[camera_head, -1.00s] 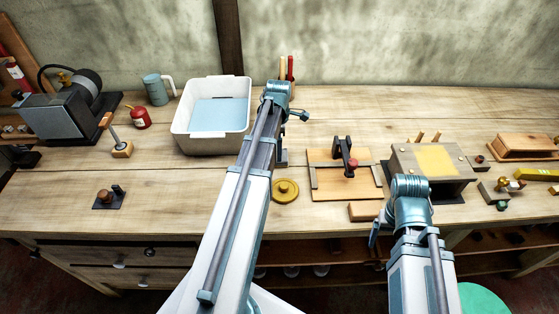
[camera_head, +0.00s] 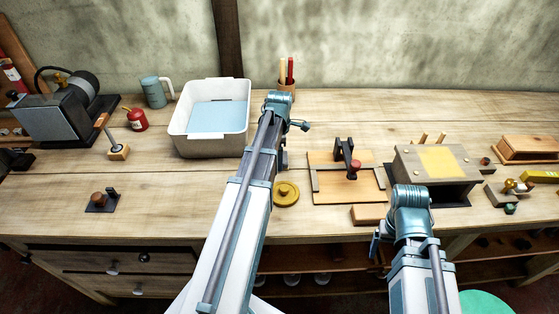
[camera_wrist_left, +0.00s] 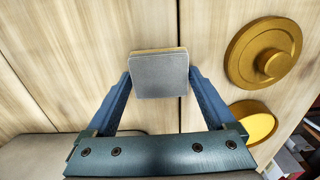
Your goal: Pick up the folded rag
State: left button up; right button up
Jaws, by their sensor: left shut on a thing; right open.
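A small grey square piece (camera_wrist_left: 160,76) with a tan edge shows between the fingers of my left gripper (camera_wrist_left: 158,82) in the left wrist view. The gripper is shut on it, above the wooden bench top. I cannot tell whether this piece is the folded rag. In the head view my left arm hides the left gripper and the piece. My right gripper (camera_head: 377,242) is open by the bench's front edge, partly hidden by its own wrist. I can make out no other clear folded rag.
A white basin (camera_head: 181,132) with a light blue inside stands left of my left arm. A brass disc (camera_head: 286,193), a wooden board with a clamp (camera_head: 325,190) and a wooden box with a yellow patch (camera_head: 407,168) lie to the right.

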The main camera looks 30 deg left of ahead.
pick_arm(q)
jog(key=shift+r, duration=0.1)
notch_tip(320, 180, up, 10)
jog(key=p, duration=1)
jog(key=o, duration=0.7)
jog(key=c, duration=0.4)
